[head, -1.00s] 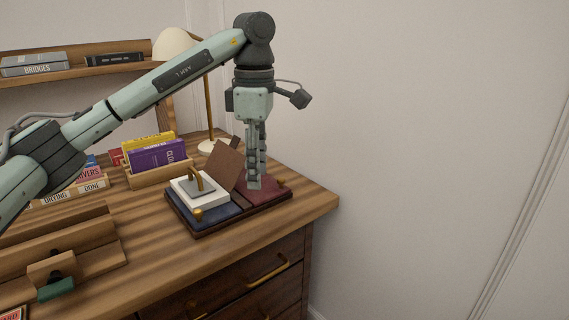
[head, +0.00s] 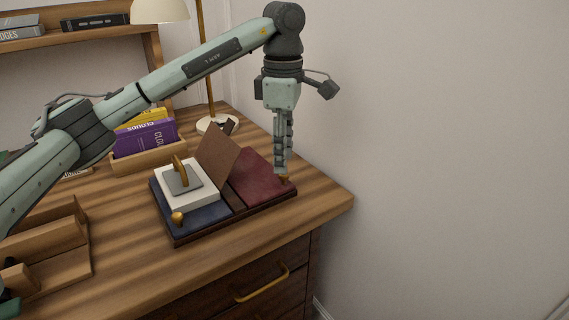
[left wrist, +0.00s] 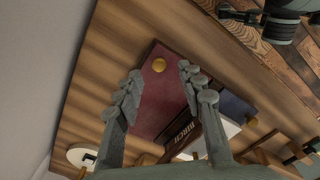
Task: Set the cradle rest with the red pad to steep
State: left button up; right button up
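A dark tray-like board (head: 178,238) on the desk has a red pad (head: 258,178) on its right and a blue pad (head: 208,214) on its left. A brown panel (head: 222,158) leans up between them. A brass knob (head: 177,218) sits by the blue pad. Another brass knob (left wrist: 159,65) sits at the red pad's edge. My left gripper (head: 283,168) points down above that knob. In the left wrist view its fingers (left wrist: 158,88) are apart, with red pad (left wrist: 158,100) showing between them and nothing held.
A white block (head: 204,199) with a grey plate and brass handle lies over the blue pad. Behind stand a wooden book box (head: 147,158) and a lamp (head: 160,10). A wooden stand (head: 60,240) is at left. The desk's right edge is close to the board.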

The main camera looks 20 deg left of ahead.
pick_arm(q)
jog(key=shift+f, duration=1.6)
jog(key=shift+c, duration=0.4)
grip_shut()
